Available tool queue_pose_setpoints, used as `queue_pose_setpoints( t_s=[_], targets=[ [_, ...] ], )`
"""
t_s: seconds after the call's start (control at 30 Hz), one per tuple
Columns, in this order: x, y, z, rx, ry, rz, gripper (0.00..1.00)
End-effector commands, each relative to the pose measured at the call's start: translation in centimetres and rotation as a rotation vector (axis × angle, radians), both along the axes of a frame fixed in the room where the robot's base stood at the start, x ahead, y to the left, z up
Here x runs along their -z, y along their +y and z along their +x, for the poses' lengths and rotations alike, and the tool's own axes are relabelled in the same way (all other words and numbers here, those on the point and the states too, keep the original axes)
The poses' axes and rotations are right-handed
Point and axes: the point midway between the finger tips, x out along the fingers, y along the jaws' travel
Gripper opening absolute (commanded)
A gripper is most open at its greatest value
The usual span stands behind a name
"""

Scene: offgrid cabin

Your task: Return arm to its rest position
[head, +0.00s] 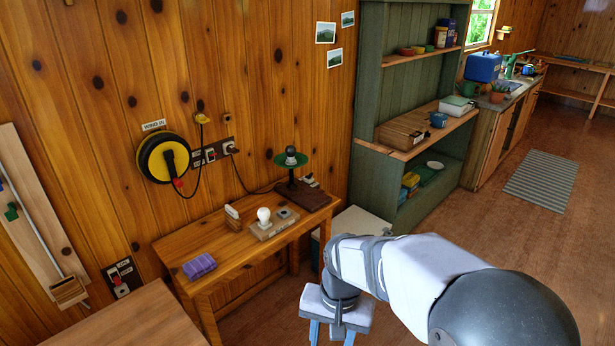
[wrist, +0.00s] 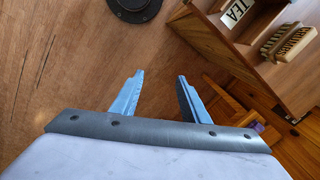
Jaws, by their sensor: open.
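My gripper (head: 333,333) hangs low in front of the small wooden table in the head view, pointing down, with its fingertips cut off by the bottom edge. In the wrist view my gripper (wrist: 157,82) shows two blue fingers spread apart with nothing between them. Bare wooden floor (wrist: 75,60) lies beyond the fingers. My arm reaches in from the lower right in the head view and hides part of the floor.
The small table (head: 230,250) holds a purple pack (head: 199,266), a white bulb (head: 264,217) on a base and a green-shaded lamp (head: 292,160). A green shelf unit (head: 370,110) stands behind.

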Motion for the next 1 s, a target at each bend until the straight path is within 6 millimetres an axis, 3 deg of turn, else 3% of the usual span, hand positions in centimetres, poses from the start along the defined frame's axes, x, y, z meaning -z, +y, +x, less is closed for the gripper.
queue_pose_setpoints(
  t_s=[0.03,0.1,0.3,0.5,1.0],
  targets=[
    [0.2,-2.4,-1.5,-0.033,-0.006,-0.009,0.41],
    [0.7,-4.8,-3.4,-0.092,-0.012,-0.021,0.41],
    [1.9,-8.9,-8.0,-0.222,-0.021,-0.044,0.41],
    [2.6,-10.2,-10.0,-0.28,-0.021,-0.053,0.41],
    [2.6,-10.3,-10.2,-0.286,-0.019,-0.053,0.41]
  ],
)
